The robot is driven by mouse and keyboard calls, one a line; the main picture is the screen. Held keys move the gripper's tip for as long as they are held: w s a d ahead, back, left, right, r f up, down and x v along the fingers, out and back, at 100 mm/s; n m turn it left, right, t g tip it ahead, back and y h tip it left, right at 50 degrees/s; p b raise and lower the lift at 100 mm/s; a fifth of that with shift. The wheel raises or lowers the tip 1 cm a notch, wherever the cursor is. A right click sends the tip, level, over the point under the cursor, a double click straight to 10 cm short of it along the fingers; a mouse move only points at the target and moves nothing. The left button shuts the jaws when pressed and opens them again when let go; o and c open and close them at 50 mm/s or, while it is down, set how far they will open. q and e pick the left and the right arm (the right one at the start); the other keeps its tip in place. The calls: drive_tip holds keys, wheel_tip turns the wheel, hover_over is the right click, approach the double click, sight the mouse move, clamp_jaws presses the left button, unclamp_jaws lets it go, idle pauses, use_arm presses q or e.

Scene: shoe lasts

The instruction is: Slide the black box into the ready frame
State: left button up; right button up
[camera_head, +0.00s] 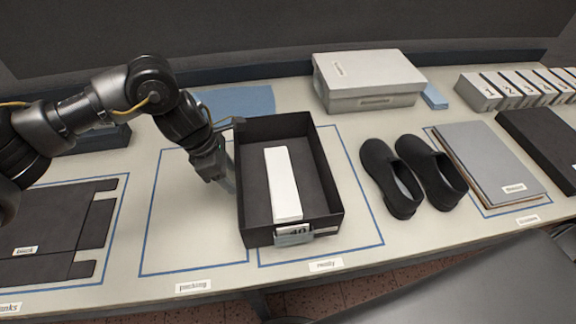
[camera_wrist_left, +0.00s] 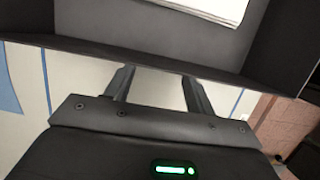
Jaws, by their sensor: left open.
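The open black box (camera_head: 325,207) stands upright with a white slip (camera_head: 283,185) inside and a "40" tag on its front wall. It covers much of the blue-lined ready frame (camera_head: 372,224); bare table shows inside the frame on the box's right. The frame's left line is mostly hidden, and the box's front-left corner appears left of it. My left gripper (camera_head: 229,184) is low at the box's left wall, open. In the left wrist view its two fingers (camera_wrist_left: 157,88) are spread, with tips at the box wall (camera_wrist_left: 190,62); contact is unclear. My right gripper is not in view.
The packing frame (camera_head: 148,227) left of the box is mostly bare. Black shoes (camera_head: 420,174) stand close on the right, beside grey-covered boards (camera_head: 487,163). A grey lidded box (camera_head: 370,80) stands behind. Flat black blanks (camera_head: 55,229) lie at far left.

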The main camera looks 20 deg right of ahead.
use_arm(q)
drive_tip(key=shift+s+d+b, duration=0.2)
drive_tip(key=shift+d+b, duration=0.25)
drive_tip(key=shift+d, duration=1.05)
drive_tip(key=shift+s+d+b, duration=0.2)
drive_tip(key=shift+d+b, duration=0.25)
drive_tip(key=shift+d, duration=1)
drive_tip(key=shift+w+a+r+p, duration=0.1)
drive_tip(key=shift+a+r+p, duration=0.35)
drive_tip(key=shift+r, duration=0.4)
drive_tip(key=shift+w+a+r+p, duration=0.1)
drive_tip(key=shift+a+r+p, duration=0.3)
drive_tip(key=shift+a+r, duration=0.3)
drive_tip(key=shift+a+r+p, duration=0.4)
drive_tip(key=shift+r, duration=0.55)
